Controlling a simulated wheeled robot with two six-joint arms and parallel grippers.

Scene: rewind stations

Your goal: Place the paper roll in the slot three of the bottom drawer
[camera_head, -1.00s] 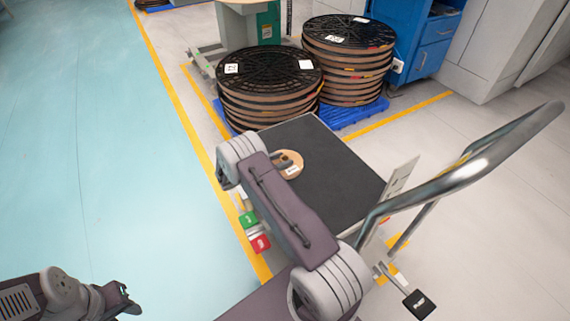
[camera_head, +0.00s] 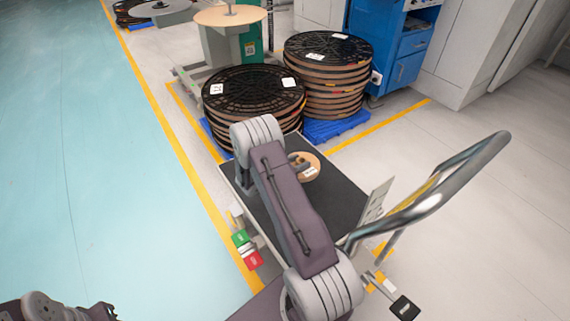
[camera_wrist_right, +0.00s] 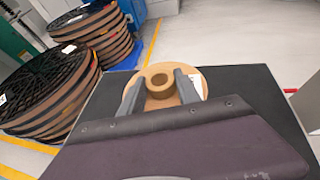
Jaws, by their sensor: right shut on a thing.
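The paper roll (camera_head: 308,172) is a flat tan disc with a white label and a thick raised ring in its middle. It is over the dark top of the trolley; I cannot tell whether it touches it. My right gripper (camera_head: 298,162) is shut on the raised ring of the roll. In the right wrist view the roll (camera_wrist_right: 160,106) shows with the ring between the two fingers (camera_wrist_right: 160,88). My left gripper (camera_head: 104,312) is at the bottom left, cut by the frame edge, away from the roll. The bottom drawer and its slot three cannot be made out.
The trolley (camera_head: 340,200) has a bent metal handle (camera_head: 450,190). Behind it, two stacks of black-topped reels (camera_head: 253,90) (camera_head: 328,60) stand on blue pallets. A blue cabinet (camera_head: 408,62) with drawers stands at the back. Teal floor at left is clear.

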